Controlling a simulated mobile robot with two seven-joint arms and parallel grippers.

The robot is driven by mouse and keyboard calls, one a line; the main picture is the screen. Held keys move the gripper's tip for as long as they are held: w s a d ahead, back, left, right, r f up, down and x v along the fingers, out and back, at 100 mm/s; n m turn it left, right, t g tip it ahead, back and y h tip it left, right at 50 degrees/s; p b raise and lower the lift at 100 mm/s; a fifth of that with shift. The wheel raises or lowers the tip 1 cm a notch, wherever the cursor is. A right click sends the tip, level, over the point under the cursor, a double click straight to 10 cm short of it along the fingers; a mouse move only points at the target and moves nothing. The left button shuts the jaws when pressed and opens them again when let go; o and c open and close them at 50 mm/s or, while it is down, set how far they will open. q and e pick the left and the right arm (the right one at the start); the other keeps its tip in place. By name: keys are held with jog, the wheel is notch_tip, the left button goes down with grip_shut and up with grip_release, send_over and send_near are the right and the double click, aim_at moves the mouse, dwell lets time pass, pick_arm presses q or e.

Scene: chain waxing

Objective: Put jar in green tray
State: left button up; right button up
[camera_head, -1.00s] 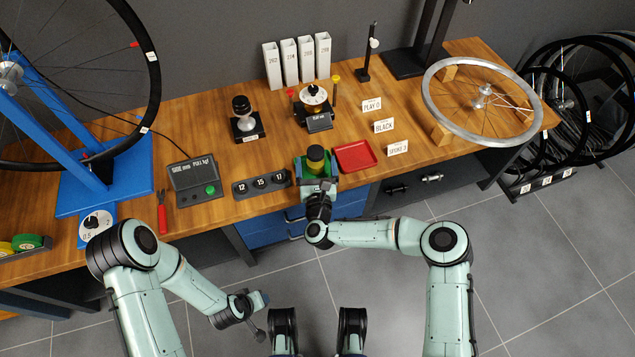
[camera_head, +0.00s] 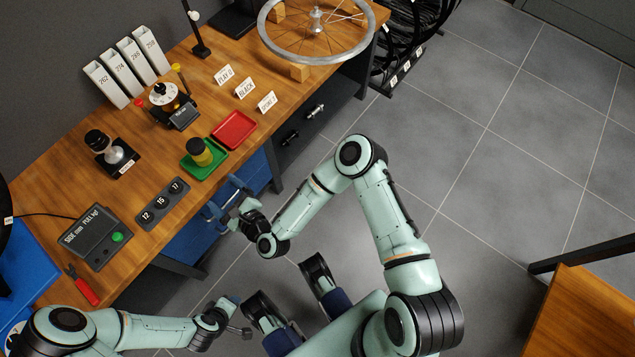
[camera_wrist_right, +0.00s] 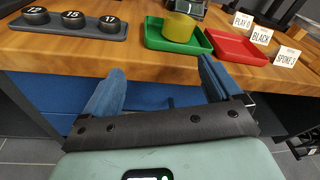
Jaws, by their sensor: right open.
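The jar (camera_head: 199,152) is squat with a yellow-olive body and a dark lid. It stands upright in the green tray (camera_head: 213,167) near the bench's front edge. In the right wrist view the jar (camera_wrist_right: 179,28) sits inside the green tray (camera_wrist_right: 152,38), and its top is cut off by the picture edge. My right gripper (camera_head: 226,198) is open and empty, off the bench's front edge and apart from the jar. Its blue fingers (camera_wrist_right: 158,85) are spread in the right wrist view. My left gripper (camera_head: 232,310) is low over the floor, away from the bench; its jaws are too small to judge.
A red tray (camera_head: 234,130) lies right beside the green tray. Small labels (camera_head: 245,88) stand behind the red tray.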

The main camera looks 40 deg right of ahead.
jog(key=s+d+f+n+g, duration=0.6)
jog(key=s+d+f+n, duration=0.2)
jog(key=s+n, duration=0.4)
jog(key=s+d+f+n+g, duration=0.7)
jog(key=s+d+f+n, duration=0.1)
jog(key=s+n, duration=0.4)
jog(key=shift+d+f+g+h, duration=0.2)
jog(key=shift+g+h, duration=0.1)
jog(key=shift+h, duration=0.1)
pick_arm(q)
jog(key=s+d+r+g+p, duration=0.1)
jog(key=s+r+p, duration=0.3)
jog(key=r+p, duration=0.5)
jog(key=s+d+r+g+h+p, duration=0.1)
jog(key=s+d+r+g+p, duration=0.1)
jog(key=r+p, duration=0.8)
jog(key=shift+s+d+r+m, duration=0.15)
jog(key=shift+s+d+m, duration=0.3)
jog(key=shift+s, duration=0.45)
pick_arm(e)
jog(key=s+a+r+g, duration=0.1)
jog(key=s+a+r, duration=0.1)
jog(key=r, duration=0.7)
jog(key=s+a+r+n+g+y, duration=0.1)
jog(key=s+r, duration=0.4)
jog(key=r, duration=0.5)
jog(key=shift+s+a+r+g, duration=0.15)
jog(key=shift+s+a+g, duration=0.15)
jog(key=shift+a+g, duration=0.35)
